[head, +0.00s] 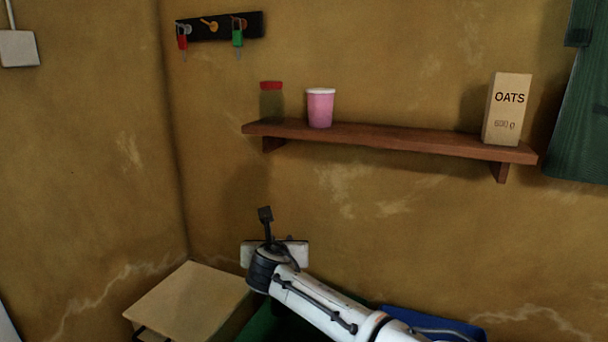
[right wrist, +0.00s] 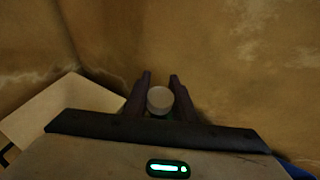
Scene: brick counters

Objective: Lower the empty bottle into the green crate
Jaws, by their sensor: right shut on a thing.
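My right gripper (head: 265,214) is in the lower middle of the head view, above a green surface that looks like the green crate (head: 268,326). In the right wrist view, my right gripper (right wrist: 160,79) is shut on a pale round thing, which looks like the top of the bottle (right wrist: 159,99). The rest of the bottle is hidden, and I cannot make it out in the head view. The arm covers much of the crate, and its inside does not show. My left gripper is not in view.
A pale wooden box or table (head: 190,300) stands left of the crate. A blue container (head: 440,325) is to the right. A wall shelf (head: 400,140) holds a red-lidded jar (head: 271,100), a pink cup (head: 320,108) and an oats box (head: 508,110).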

